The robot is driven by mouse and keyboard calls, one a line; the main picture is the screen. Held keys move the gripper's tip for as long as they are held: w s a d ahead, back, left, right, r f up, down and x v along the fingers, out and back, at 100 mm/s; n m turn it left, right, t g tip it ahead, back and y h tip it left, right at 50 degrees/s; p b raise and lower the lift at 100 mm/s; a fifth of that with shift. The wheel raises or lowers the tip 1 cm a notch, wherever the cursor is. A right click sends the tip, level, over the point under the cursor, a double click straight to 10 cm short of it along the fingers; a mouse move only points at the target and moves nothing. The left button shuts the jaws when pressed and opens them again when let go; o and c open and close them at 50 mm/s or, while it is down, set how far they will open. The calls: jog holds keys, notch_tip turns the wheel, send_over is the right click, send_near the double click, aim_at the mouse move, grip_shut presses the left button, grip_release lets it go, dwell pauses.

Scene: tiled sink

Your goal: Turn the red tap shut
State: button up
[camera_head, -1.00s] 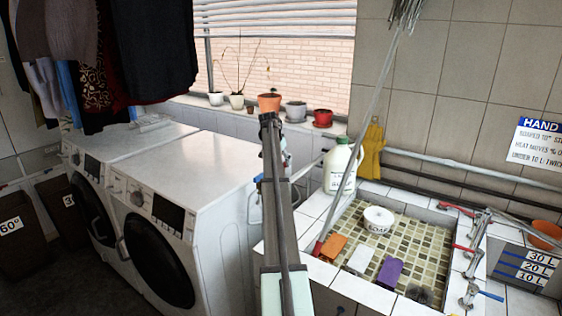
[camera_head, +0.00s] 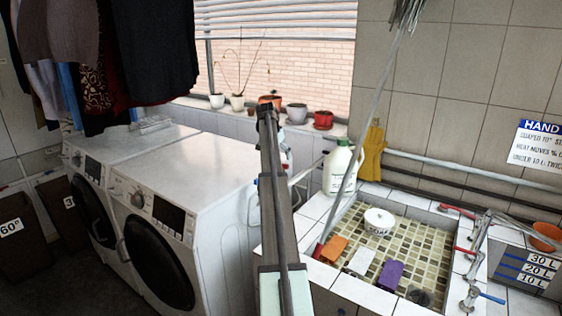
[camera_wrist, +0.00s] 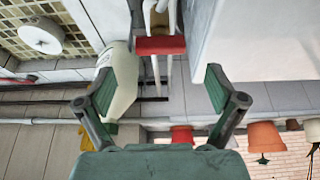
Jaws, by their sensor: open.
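At the sink's right side in the head view, a red lever (camera_head: 457,210) and a second red lever (camera_head: 464,250) sit on metal pipework, beside a blue lever (camera_head: 491,297). In the wrist view, which is upside down, a red bar (camera_wrist: 160,45) crosses pale pipes straight ahead of my gripper (camera_wrist: 160,92). I cannot tell for sure whether this bar is a tap handle. My gripper's green-padded fingers are open, spread apart on either side of the bar's line, with nothing between them. My arm hides the gripper in the head view.
The tiled sink (camera_head: 331,288) holds a white tub (camera_head: 379,221) and coloured blocks. A white jug (camera_head: 338,172) stands at its back left, showing close to a finger in the wrist view (camera_wrist: 119,80). A washing machine (camera_head: 215,180) stands left of my arm. Flowerpots (camera_head: 323,119) line the sill.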

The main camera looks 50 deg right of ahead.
jog(key=v, duration=0.6)
jog(key=shift+r, duration=0.3)
jog(key=shift+a, duration=0.15)
